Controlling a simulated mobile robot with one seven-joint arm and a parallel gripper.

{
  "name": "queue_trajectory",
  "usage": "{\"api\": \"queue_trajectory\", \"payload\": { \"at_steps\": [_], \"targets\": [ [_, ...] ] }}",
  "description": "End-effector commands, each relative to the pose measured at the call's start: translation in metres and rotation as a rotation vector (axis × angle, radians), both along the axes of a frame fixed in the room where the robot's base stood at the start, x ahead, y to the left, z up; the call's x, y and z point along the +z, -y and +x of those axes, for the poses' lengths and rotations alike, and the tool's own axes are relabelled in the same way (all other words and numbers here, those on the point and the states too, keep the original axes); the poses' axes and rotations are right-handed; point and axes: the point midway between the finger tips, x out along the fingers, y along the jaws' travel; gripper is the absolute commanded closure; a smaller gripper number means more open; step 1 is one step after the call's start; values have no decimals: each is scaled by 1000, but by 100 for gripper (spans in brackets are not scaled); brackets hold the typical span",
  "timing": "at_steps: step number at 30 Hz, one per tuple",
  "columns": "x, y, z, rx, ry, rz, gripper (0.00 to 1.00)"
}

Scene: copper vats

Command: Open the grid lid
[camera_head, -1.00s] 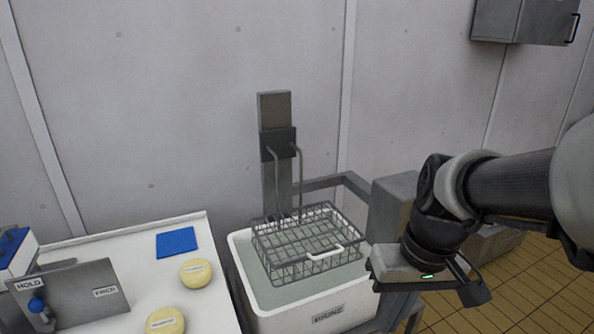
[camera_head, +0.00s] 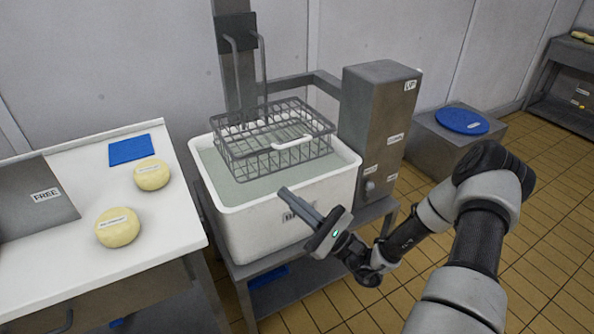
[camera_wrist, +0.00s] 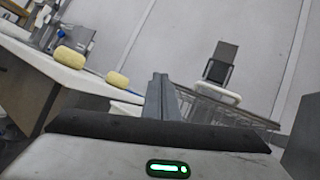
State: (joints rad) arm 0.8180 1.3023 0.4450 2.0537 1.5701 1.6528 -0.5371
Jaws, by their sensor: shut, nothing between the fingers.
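The grid lid, a grey wire grid with a white handle (camera_head: 293,143), lies flat across the top of the wire basket (camera_head: 262,158). The basket hangs from bent rods over the white brine tub (camera_head: 230,225), which holds greyish liquid. My gripper (camera_head: 285,194) is shut and empty in front of the tub, its fingers pointing up and left, below and apart from the handle. In the wrist view the shut fingers (camera_wrist: 160,80) rise at the centre and hide part of the basket (camera_wrist: 220,108) behind them.
A white table (camera_head: 75,215) with two yellow cheeses (camera_head: 118,227) and a blue mat (camera_head: 130,150) stands at the left. A grey control box (camera_head: 380,115) stands right of the tub. A low block with a blue disc (camera_head: 462,121) is farther right. Tiled floor is open at the right.

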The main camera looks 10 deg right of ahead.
Motion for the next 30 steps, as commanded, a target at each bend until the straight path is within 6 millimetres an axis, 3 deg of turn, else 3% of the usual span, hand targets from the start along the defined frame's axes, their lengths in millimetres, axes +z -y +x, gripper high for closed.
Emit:
{"api": "queue_trajectory", "payload": {
  "at_steps": [1, 3, 6, 10, 17, 27, 30],
  "targets": [
    [-24, 17, 9, -92, -29, 81, 100],
    [-42, 39, 20, -200, -61, 167, 100],
    [-61, 61, 28, -308, -90, 245, 100],
    [-69, 72, 32, -368, -106, 284, 100],
    [-54, 65, 55, -367, -105, 286, 100],
    [-15, 46, 112, -365, -104, 283, 100],
    [2, 45, 114, -366, -106, 283, 100]
  ]
}}
